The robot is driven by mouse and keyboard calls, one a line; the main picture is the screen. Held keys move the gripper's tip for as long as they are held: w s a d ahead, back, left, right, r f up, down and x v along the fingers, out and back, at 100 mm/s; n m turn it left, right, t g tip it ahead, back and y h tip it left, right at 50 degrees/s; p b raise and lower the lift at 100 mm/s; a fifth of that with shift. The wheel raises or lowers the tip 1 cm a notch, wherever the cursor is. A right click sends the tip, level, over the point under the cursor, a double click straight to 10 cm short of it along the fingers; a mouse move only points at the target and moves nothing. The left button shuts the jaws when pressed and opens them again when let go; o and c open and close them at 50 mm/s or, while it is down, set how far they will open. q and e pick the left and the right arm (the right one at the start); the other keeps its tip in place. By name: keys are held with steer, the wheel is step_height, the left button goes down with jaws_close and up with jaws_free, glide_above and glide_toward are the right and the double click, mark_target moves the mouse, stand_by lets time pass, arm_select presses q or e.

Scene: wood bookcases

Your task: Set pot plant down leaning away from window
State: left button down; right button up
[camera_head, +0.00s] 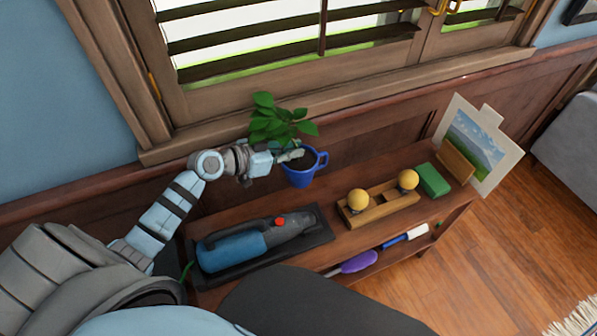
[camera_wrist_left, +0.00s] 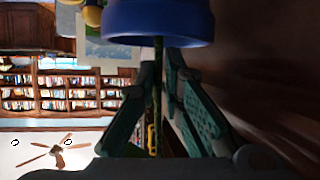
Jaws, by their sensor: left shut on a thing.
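The pot plant has a blue mug-like pot (camera_head: 304,176) with a handle on its right, dark soil and green leaves (camera_head: 279,122). My left gripper (camera_head: 291,156) reaches in from the left and is shut on the pot plant near the pot's rim. The leaves spread up and left of the pot, toward the window (camera_head: 300,45) behind. The pot is at the back edge of the wooden shelf unit's top (camera_head: 345,225); whether it touches the top I cannot tell. In the left wrist view, the blue pot (camera_wrist_left: 160,22) is beyond the fingers (camera_wrist_left: 165,95). My right gripper is out of view.
A blue handheld vacuum (camera_head: 250,245) lies on a black tray at the front left. A wooden stand with two yellow balls (camera_head: 380,203), a green box (camera_head: 432,180) and a landscape picture (camera_head: 478,142) stand to the right. Bare top lies around the pot.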

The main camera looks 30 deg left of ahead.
mark_target(289, 166)
arm_select(q)
steer(key=f+b, duration=0.3)
steer(key=f, duration=0.2)
steer(key=shift+d+f, duration=0.1)
steer(key=shift+d, duration=0.1)
step_height(289, 166, down, 4)
steer(key=b, duration=0.3)
steer(key=shift+r, duration=0.2)
steer(key=shift+f, duration=0.1)
steer(key=c, duration=2.1)
jaws_free()
steer(key=shift+f, duration=0.1)
steer(key=o, duration=0.4)
